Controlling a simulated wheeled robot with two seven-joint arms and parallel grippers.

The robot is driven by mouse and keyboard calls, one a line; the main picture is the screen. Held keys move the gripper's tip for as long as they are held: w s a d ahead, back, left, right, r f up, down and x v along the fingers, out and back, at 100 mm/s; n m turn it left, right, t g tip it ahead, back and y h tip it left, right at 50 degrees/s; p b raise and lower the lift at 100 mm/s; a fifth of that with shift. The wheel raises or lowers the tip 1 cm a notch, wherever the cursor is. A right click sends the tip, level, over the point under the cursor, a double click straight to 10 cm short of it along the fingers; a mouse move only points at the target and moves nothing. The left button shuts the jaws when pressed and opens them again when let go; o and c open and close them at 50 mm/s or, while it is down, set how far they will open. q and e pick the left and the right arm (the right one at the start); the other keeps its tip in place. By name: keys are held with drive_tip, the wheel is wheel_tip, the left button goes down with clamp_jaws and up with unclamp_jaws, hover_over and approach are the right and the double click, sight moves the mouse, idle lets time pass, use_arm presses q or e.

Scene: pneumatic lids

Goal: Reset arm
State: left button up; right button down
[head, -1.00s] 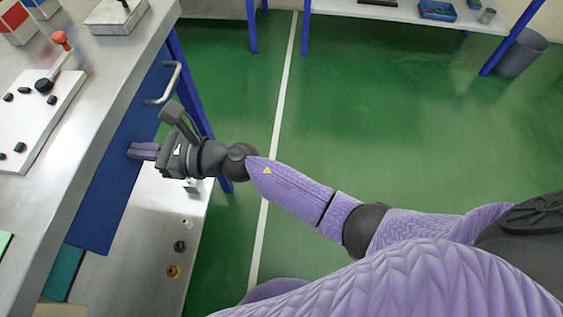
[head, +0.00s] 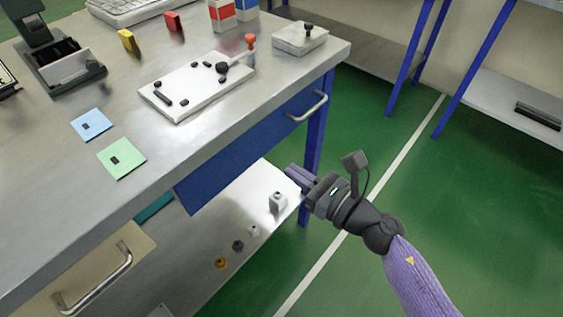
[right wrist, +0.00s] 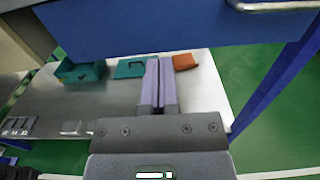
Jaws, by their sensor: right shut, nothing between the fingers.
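My right gripper (head: 296,178) is shut and empty. In the head view it is beside the right end of the workbench, below the tabletop and near the blue drawer front (head: 240,155). In the right wrist view its two purple fingers (right wrist: 159,68) lie together, over the lower shelf and below the blue drawer front (right wrist: 170,28). My left gripper is not in view.
The drawer handle (head: 308,107) juts out above my right gripper. Nuts and a grey block (head: 278,203) stand on the lower shelf (head: 215,280). A white board (head: 196,88) lies on the tabletop. The green floor (head: 400,190) to the right is clear.

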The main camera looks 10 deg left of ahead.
drive_tip(key=s+d+f+m+t+h+p, duration=0.3)
drive_tip(key=d+f+m+h, duration=0.4)
drive_tip(key=d+f+m, duration=0.65)
drive_tip(key=s+d+f+m+g+h+p, duration=0.25)
drive_tip(key=s+d+f+m+h, duration=0.55)
drive_tip(key=m, duration=0.9)
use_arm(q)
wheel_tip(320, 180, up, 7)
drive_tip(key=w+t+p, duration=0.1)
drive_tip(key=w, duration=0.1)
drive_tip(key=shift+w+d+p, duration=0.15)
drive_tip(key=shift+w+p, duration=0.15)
use_arm(e)
drive_tip(key=s+d+f+m+g, duration=0.1)
drive_tip(key=s+f+m+g, duration=0.2)
drive_tip(key=s, duration=0.7)
drive_tip(key=s+d+f+m+g+h, duration=0.1)
drive_tip(key=s+f+m+g, duration=0.1)
drive_tip(key=s+m, duration=0.5)
drive_tip(key=s+d+f+m+g, duration=0.1)
drive_tip(key=s+f+m+g, duration=0.2)
drive_tip(key=s, duration=1.2)
drive_tip(key=shift+d+f+m+g, duration=0.3)
drive_tip(key=shift+d+m+g, duration=0.1)
drive_tip(key=shift+m+g, duration=0.6)
